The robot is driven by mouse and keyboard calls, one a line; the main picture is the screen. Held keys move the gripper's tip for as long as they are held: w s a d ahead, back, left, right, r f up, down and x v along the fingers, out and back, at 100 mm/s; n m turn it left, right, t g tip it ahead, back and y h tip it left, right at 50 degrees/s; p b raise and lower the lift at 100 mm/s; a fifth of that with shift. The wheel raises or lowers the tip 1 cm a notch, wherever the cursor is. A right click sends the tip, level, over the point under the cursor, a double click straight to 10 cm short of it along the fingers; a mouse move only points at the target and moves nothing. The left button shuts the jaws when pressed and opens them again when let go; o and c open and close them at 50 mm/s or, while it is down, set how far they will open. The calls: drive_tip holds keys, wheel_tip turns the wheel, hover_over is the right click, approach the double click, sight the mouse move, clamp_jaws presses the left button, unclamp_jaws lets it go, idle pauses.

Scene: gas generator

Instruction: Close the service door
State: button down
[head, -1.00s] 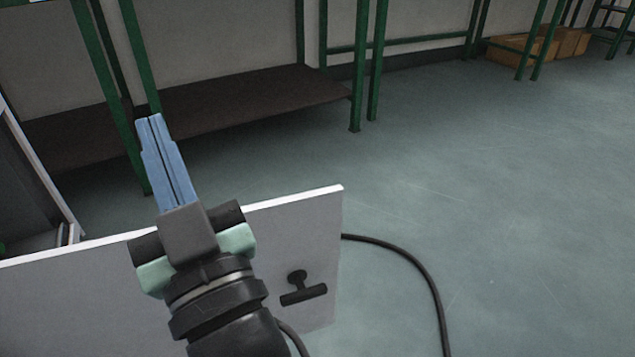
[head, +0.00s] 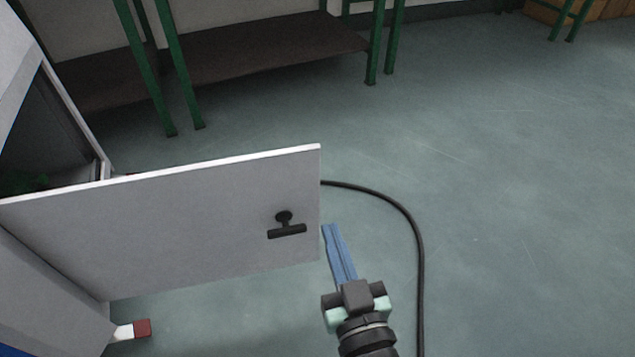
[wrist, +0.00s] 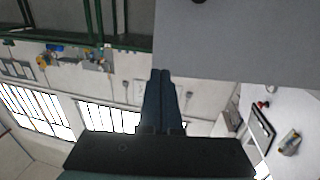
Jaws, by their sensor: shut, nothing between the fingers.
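The service door (head: 180,215) is a grey panel with a white top edge, swung wide open from the white cabinet (head: 45,285) at the left in the head view. A black T-shaped handle (head: 287,226) sits near its free edge. My gripper (head: 330,228) has blue fingers, shut and empty. In the picture its tips lie just right of the door's free edge; I cannot tell whether they touch. The wrist view shows my shut fingers (wrist: 161,75) with the grey door panel (wrist: 240,45) at the upper right.
A black cable (head: 412,225) curves over the floor right of the door. Green-legged benches with a dark lower shelf (head: 265,48) stand behind. Wooden boxes (head: 610,12) are at the far right. The floor (head: 520,200) at right is clear.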

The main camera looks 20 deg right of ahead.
sight(312, 173)
drive_tip(key=w, duration=0.3)
drive_tip(key=w+d+b, duration=0.1)
drive_tip(key=w, duration=0.6)
drive_tip(key=shift+w+d, duration=0.2)
drive_tip(key=shift+w, duration=0.15)
drive_tip(key=shift+w, duration=0.15)
